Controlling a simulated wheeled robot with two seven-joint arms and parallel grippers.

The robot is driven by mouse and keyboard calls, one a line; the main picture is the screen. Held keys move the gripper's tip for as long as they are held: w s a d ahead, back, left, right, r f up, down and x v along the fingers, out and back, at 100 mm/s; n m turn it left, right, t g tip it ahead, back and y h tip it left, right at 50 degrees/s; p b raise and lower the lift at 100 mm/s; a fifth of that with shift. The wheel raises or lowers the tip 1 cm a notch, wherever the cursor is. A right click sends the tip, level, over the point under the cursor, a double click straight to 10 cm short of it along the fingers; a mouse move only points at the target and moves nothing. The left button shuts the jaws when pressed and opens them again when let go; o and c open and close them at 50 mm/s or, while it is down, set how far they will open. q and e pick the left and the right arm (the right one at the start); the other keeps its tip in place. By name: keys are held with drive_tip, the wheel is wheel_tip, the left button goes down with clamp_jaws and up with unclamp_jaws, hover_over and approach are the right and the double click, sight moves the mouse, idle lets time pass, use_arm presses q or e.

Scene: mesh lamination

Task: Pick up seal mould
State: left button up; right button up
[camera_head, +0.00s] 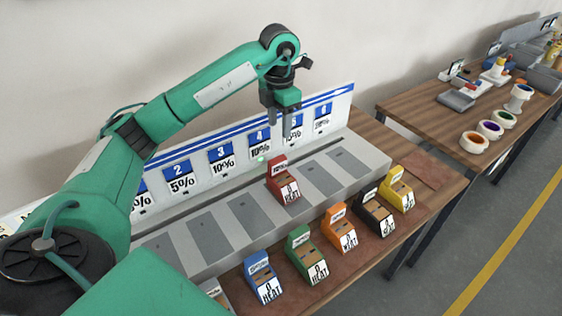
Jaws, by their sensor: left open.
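Several small moulds with "HEAT" on their white fronts are in view. Which one is the seal mould cannot be told. A red mould (283,184) stands on the grey stepped rack, below the sign panel. A blue (264,278), green (306,255), orange (340,228), black (374,212) and yellow (397,190) mould stand in a row on the brown mat in front. A white one is partly cut off at the bottom edge. My left gripper (281,130) is open and empty, pointing down above the red mould, apart from it. My right gripper is out of view.
The grey rack (190,268) has several empty dark plates. Its sign panel (335,104) stands upright behind, with numbers and percentages. A second wooden table (420,112) at the right holds coloured rolls and devices. Grey floor lies between them and the yellow line.

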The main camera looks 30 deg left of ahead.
sight(277, 159)
use_arm(q)
wheel_tip(277, 159, down, 4)
drive_tip(key=shift+s+f+p, duration=0.1)
drive_tip(key=shift+s+p, duration=0.05)
drive_tip(key=shift+p, duration=0.55)
drive_tip(key=f, duration=0.3)
drive_tip(key=shift+w+a+f+p, duration=0.1)
drive_tip(key=shift+w+f+p, duration=0.1)
drive_tip(key=shift+f+p, duration=0.2)
drive_tip(key=shift+f, duration=0.15)
drive_tip(key=shift+s+a+f+p, duration=0.1)
drive_tip(key=shift+f+p, duration=0.4)
drive_tip(key=shift+p, duration=0.15)
drive_tip(key=f, duration=0.1)
drive_tip(key=f+p, duration=0.1)
drive_tip(key=f, duration=0.1)
drive_tip(key=shift+a+f+p, duration=0.2)
drive_tip(key=shift+a+p, duration=0.05)
drive_tip(key=shift+p, duration=0.05)
drive_tip(key=shift+f, duration=0.4)
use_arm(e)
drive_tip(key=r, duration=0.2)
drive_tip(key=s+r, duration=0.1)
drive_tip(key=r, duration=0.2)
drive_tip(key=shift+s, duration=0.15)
use_arm(q)
drive_tip(key=shift+c, duration=0.4)
